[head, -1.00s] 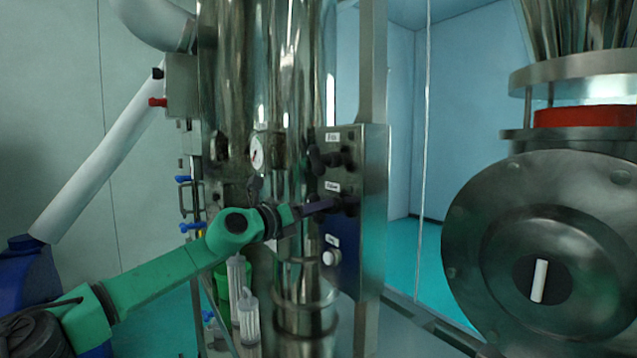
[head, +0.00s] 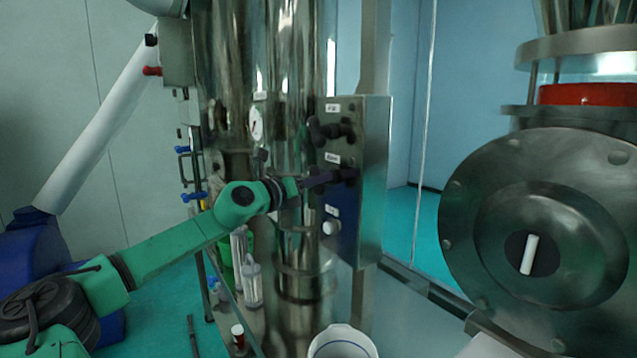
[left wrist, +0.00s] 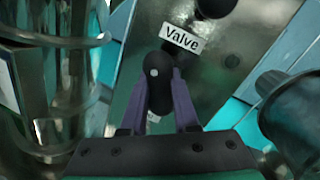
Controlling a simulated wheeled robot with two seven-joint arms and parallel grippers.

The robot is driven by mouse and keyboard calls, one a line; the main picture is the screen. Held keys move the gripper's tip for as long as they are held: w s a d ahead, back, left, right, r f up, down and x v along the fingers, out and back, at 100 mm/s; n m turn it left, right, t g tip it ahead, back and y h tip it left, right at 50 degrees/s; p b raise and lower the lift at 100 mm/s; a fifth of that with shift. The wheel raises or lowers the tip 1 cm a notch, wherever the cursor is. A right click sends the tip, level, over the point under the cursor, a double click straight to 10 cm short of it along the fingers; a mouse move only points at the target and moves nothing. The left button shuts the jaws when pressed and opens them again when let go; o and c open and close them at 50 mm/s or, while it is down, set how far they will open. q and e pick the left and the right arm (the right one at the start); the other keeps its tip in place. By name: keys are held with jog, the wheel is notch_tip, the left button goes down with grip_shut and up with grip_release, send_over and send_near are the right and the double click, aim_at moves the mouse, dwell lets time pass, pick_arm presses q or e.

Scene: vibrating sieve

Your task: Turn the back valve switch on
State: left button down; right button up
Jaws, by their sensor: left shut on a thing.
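The control panel (head: 370,212) is a metal box at the middle of the head view, with black switches on its left face. The valve switch is a black knob just under a white label; in the left wrist view the label reads "Valve" (left wrist: 180,38) and the knob (left wrist: 159,78) is between my fingers. My left gripper (head: 335,176) reaches the panel from the left, and it also shows in the left wrist view (left wrist: 160,98). Its purple fingers are shut on the knob. Another black knob (head: 328,130) sits above it. My right gripper is out of view.
A white push button (head: 330,227) is below the switch. A pressure gauge (head: 256,122) is on the steel column left of the panel. A large round metal flange (head: 480,220) stands at right. A white bucket (head: 342,342) is at the bottom.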

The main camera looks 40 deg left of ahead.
pick_arm(q)
jog(key=shift+f+m+t+b, duration=0.1)
jog(key=shift+m+t+b, duration=0.2)
jog(key=shift+m+b, duration=0.7)
jog(key=m+b, duration=0.1)
jog(key=m, duration=0.3)
jog(key=shift+t+h+b, duration=0.3)
jog(key=shift+h+b, duration=0.1)
jog(key=m+b, duration=0.2)
jog(key=m, duration=0.2)
jog(key=shift+a+t+h, duration=0.1)
jog(key=shift+t+h, duration=0.2)
jog(key=shift+h, duration=0.1)
jog(key=shift+m+h+b, duration=0.4)
jog(key=shift+m+b, duration=0.2)
jog(key=shift+m, duration=0.8)
jog(key=c, duration=0.7)
grip_release()
jog(key=shift+s, duration=0.1)
jog(key=shift+s+r, duration=0.1)
jog(key=shift+r, duration=0.1)
